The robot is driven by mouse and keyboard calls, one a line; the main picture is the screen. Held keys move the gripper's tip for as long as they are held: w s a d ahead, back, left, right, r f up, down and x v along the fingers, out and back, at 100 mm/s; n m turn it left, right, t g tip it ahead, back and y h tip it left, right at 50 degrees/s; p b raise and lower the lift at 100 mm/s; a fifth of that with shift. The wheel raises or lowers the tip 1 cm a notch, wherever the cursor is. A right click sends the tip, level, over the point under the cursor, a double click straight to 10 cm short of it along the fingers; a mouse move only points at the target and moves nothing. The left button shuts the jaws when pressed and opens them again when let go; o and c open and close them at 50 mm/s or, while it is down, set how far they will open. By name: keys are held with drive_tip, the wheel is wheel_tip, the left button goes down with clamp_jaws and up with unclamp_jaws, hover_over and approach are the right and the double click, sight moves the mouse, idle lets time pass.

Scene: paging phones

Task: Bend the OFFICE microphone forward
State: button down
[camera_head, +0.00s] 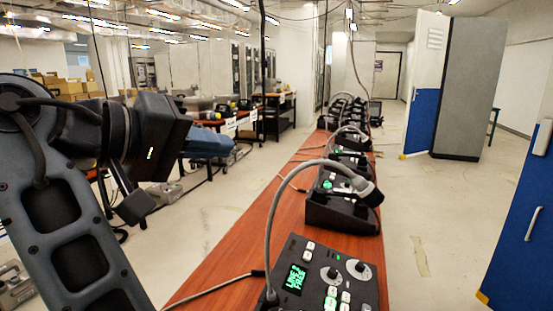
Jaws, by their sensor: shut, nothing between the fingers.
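A black paging phone (318,281) with a green display, knobs and pale buttons stands nearest on a long wooden table. Its grey gooseneck microphone (285,190) rises from the left of the panel and arcs away to the right. Its dark head (369,193) hangs over the second phone (340,213). The display seems to read "LINE 1 FREE". I see no readable OFFICE label, so I cannot tell which microphone is the OFFICE one. My gripper (137,206) is at the left, shut and empty, left of the table and apart from the phones. Its fingertips are hard to make out.
More phones with goosenecks (350,135) stand in a row down the table (236,262). A cable (215,287) lies on its left side. Grey and blue cabinets (467,90) stand at the right. Pale floor (427,215) is clear right of the table.

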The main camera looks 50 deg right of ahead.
drive_tip(key=s+f+p+x, duration=0.1)
drive_tip(key=s+p+x, duration=0.1)
drive_tip(key=x, duration=1)
drive_tip(key=shift+s+f+p, duration=0.2)
drive_tip(key=shift+s+p, duration=0.1)
drive_tip(key=shift+p, duration=0.1)
drive_tip(key=shift+d, duration=0.1)
